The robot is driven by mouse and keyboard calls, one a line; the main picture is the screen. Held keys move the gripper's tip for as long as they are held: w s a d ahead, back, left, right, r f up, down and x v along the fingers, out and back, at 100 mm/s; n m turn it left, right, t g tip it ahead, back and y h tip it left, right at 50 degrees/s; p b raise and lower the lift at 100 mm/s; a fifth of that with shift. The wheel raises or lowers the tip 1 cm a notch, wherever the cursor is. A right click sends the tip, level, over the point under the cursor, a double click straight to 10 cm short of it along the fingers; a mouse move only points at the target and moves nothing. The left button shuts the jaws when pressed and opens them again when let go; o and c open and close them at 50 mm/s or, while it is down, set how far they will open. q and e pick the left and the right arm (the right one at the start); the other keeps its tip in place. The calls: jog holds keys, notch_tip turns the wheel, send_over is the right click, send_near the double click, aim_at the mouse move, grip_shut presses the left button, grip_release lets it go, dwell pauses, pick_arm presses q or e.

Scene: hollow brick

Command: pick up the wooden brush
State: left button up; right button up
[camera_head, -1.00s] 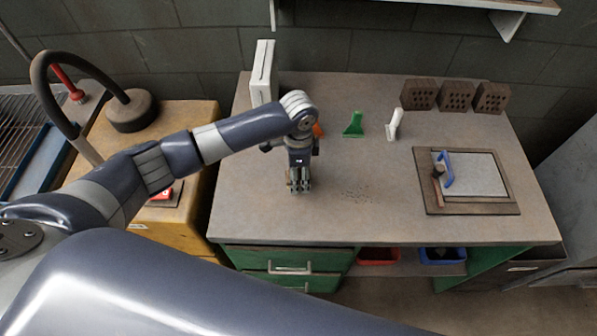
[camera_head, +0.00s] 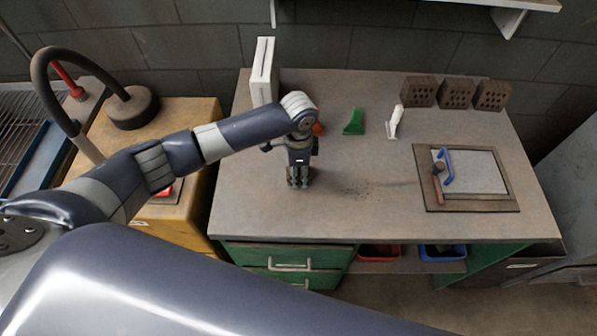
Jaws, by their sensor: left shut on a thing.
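My left gripper (camera_head: 298,182) points down at the left-middle part of the grey worktable (camera_head: 390,215). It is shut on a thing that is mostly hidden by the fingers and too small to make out. I cannot tell from this view whether it is the wooden brush. No other wooden brush shows clearly on the table. My right gripper is not in view.
A green brush-like tool (camera_head: 354,122), a white tool (camera_head: 394,122) and an orange thing (camera_head: 319,128) stand towards the back. Hollow bricks (camera_head: 456,94) line the back right.

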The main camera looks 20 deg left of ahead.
aim_at(300, 169)
pick_arm(q)
jog(key=shift+r+b, duration=0.3)
jog(key=shift+r, duration=0.35)
jog(key=shift+s+d+r+b, duration=0.2)
jog(key=shift+r+b, duration=0.05)
jog(key=shift+r, duration=0.2)
jog(key=shift+s+d+r+b, duration=0.15)
jog(key=shift+r+b, duration=0.1)
jog(key=shift+r, duration=0.2)
jog(key=s+d+b, duration=0.1)
jog(key=s+d, duration=0.2)
jog(key=s+d+r+b, duration=0.1)
jog(key=s+d, duration=0.2)
jog(key=s, duration=0.1)
jog(key=s+d+b, duration=0.1)
jog(key=s+d, duration=0.2)
jog(key=shift+s+d+r, duration=0.25)
jog(key=shift+s, duration=0.1)
jog(key=shift+s+d+r, duration=0.1)
jog(key=shift+s+d, duration=0.15)
jog(key=shift+s, duration=0.05)
jog(key=shift+o, duration=0.8)
jog(key=shift+w, duration=0.1)
